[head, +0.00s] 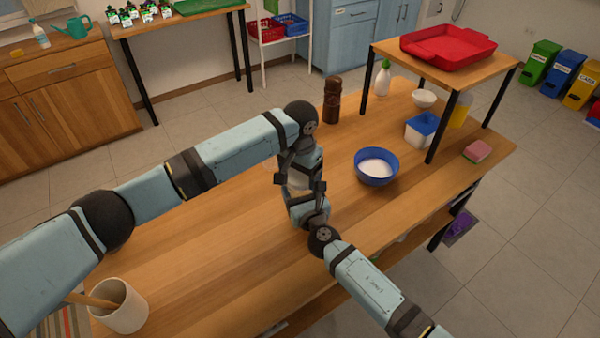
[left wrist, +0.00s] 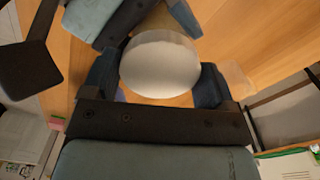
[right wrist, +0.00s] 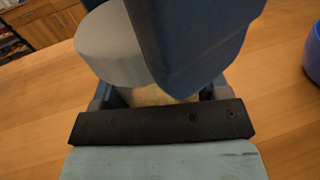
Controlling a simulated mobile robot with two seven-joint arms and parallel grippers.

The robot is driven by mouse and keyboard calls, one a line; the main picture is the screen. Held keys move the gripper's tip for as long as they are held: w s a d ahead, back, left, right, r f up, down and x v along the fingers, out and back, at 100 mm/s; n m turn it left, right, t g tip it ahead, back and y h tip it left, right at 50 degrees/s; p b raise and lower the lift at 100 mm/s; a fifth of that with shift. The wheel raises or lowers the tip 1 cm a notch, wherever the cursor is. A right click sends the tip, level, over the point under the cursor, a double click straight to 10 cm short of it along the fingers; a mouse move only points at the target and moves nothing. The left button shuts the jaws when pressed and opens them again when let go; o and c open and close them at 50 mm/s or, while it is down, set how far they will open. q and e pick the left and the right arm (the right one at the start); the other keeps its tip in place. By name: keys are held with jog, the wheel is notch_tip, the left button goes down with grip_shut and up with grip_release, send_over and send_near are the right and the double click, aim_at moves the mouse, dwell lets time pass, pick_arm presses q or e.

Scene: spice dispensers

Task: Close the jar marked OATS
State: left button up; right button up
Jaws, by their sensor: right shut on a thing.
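A jar (head: 297,184) with pale contents stands on the table between my two grippers, mostly hidden by them. Its label cannot be read. A round, grey-white lid (left wrist: 160,68) lies between the fingers of my left gripper (left wrist: 157,84) in the left wrist view, with a finger close on each side. Whether those fingers press on it cannot be told. The right wrist view shows the lid (right wrist: 108,48) from the side, partly behind a left finger. My right gripper (right wrist: 155,93) is shut on the jar body, below the lid. Whether the lid sits fully on the jar is hidden.
A blue bowl (head: 376,167) of white stuff stands right of the jar. A dark brown bottle (head: 332,100) stands behind. A raised shelf (head: 385,50) with a red tray (head: 448,46) stands at the back right. A beige crock (head: 119,306) is at the front left.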

pick_arm(q)
jog(key=shift+o, duration=1.4)
jog(key=shift+r, duration=0.1)
notch_tip(320, 180, up, 12)
pick_arm(e)
jog(key=o, duration=1.8)
